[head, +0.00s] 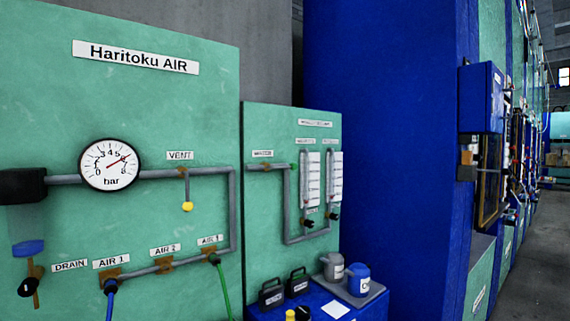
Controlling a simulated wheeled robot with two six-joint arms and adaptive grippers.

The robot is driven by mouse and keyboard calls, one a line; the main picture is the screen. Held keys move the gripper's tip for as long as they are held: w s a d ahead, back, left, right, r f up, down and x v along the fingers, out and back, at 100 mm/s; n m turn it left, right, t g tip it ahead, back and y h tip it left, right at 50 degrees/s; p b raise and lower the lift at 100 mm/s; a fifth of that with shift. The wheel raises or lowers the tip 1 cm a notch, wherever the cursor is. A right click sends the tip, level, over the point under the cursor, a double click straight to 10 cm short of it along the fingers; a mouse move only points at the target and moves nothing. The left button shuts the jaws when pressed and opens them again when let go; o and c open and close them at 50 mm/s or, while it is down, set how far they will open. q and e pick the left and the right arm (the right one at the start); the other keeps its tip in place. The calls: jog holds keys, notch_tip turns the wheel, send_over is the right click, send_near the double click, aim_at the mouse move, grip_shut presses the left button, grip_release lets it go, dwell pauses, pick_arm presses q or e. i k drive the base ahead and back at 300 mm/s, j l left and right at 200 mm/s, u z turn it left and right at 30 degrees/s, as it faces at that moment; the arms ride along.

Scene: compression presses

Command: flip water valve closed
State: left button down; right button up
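Neither of my grippers shows in the head view. A smaller green panel (265,215) stands in the middle of the view. It carries grey pipes (287,215), a small green part (294,167) at the upper pipe, and two upright flow gauges (311,180) with black knobs below. The labels on this panel, such as the white one (262,153) above the pipe, are too small to read. I cannot tell which part is the water valve, or its position.
A larger green panel (60,110) at left has a pressure gauge (110,164), yellow-ended vent, drain valve and hoses. A blue bench (370,309) below the smaller panel holds cans and small dark items. A blue wall (390,120) and machines line the right; the grey floor (535,270) there is clear.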

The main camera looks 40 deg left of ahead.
aim_at(293, 166)
jog(key=i+l+u, duration=0.35)
jog(key=i+u, duration=0.15)
jog(key=i+l+u, duration=0.5)
jog(key=i+l, duration=0.1)
jog(key=i, duration=0.05)
